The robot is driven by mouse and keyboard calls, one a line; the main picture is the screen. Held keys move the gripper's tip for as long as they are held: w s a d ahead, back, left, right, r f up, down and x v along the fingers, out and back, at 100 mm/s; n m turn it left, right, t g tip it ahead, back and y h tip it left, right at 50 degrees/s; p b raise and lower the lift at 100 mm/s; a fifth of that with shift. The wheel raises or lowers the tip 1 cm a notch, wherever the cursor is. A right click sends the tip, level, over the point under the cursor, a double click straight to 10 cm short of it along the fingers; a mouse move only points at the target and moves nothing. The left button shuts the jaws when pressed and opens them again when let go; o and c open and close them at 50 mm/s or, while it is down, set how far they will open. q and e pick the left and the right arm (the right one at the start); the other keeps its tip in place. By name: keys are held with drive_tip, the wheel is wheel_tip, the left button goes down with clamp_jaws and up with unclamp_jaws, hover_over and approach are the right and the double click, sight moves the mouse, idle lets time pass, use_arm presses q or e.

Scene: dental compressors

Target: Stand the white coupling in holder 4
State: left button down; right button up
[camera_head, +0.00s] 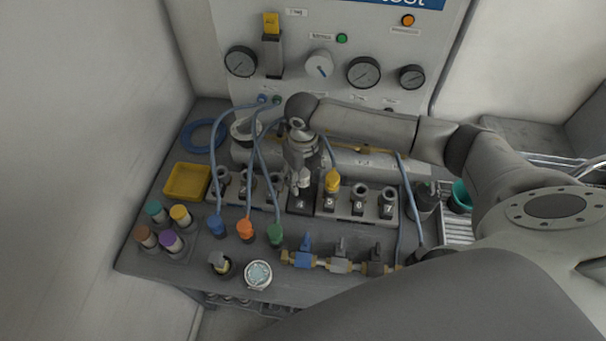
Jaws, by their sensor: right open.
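Holder 4 (301,204) is a dark block in the middle of the row of numbered holders. My right gripper (300,186) points down directly above it, with its fingers open. A small pale piece shows between or just behind the fingertips, at the top of holder 4. It may be the white coupling, but the gripper covers most of it, and I cannot tell whether it is seated. My left gripper is not in view.
A yellow coupling (333,181) stands in holder 5; holders 6 (359,201) and 7 (387,203) look empty. A yellow tray (170,194) lies left.

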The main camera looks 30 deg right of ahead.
wheel_tip(320, 180, up, 12)
idle(0.6)
